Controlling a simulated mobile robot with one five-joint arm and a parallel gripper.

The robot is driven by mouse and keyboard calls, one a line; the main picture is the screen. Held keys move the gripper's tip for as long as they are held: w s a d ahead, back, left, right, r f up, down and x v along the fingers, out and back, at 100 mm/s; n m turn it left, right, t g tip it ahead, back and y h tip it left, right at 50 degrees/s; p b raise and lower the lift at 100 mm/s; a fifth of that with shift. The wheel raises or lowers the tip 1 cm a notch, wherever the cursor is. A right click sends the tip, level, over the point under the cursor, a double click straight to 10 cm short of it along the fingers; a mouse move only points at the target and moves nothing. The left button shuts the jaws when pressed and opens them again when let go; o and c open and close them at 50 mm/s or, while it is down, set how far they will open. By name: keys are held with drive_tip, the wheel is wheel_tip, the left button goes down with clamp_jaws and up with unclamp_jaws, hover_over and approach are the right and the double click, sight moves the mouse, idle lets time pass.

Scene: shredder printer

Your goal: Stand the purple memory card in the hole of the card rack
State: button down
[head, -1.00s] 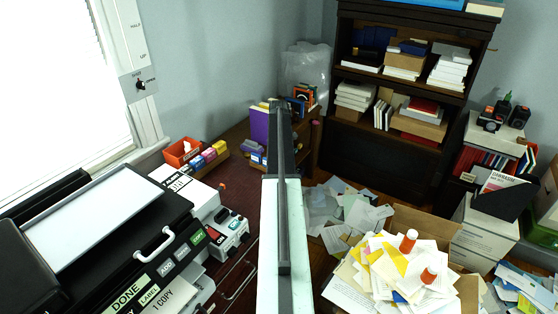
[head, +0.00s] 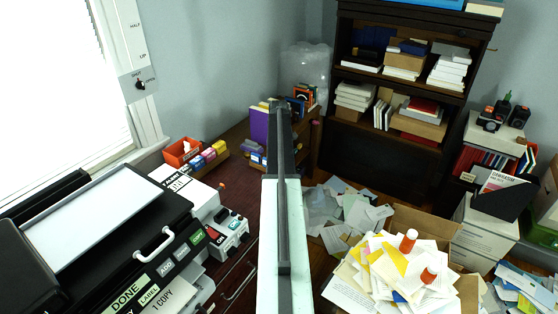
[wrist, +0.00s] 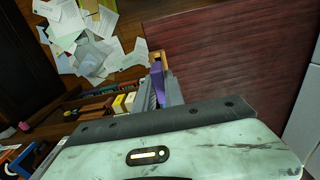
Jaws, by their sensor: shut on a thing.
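My gripper (wrist: 160,84) is at the middle of the wrist view. It is shut on a narrow purple piece (wrist: 157,78), which I take for the purple memory card. A tan-orange edge (wrist: 166,62) shows at the far end of the purple piece. In the head view, my raised arm hides the gripper. A purple upright slab (head: 259,125) with a yellowish top shows just left of the arm; I cannot tell whether it is the same card. I cannot make out the card rack or its hole for sure in either view.
Below the gripper lies a dark red desk surface (wrist: 230,60), mostly clear. Small coloured boxes (wrist: 122,103) stand left of the gripper. A black machine (head: 110,225) is at the left. Loose papers (head: 345,212) lie on the floor, and a heaped paper box (head: 395,275) stands at the right.

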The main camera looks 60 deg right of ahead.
drive_tip(key=shift+f+b, duration=1.5)
drive_tip(key=shift+f, duration=0.1)
drive_tip(key=c, duration=1.3)
unclamp_jaws()
drive_tip(key=shift+c, duration=0.2)
drive_tip(key=shift+r, duration=0.1)
wheel_tip(320, 180, up, 8)
drive_tip(key=p, duration=0.8)
drive_tip(key=shift+f, duration=0.2)
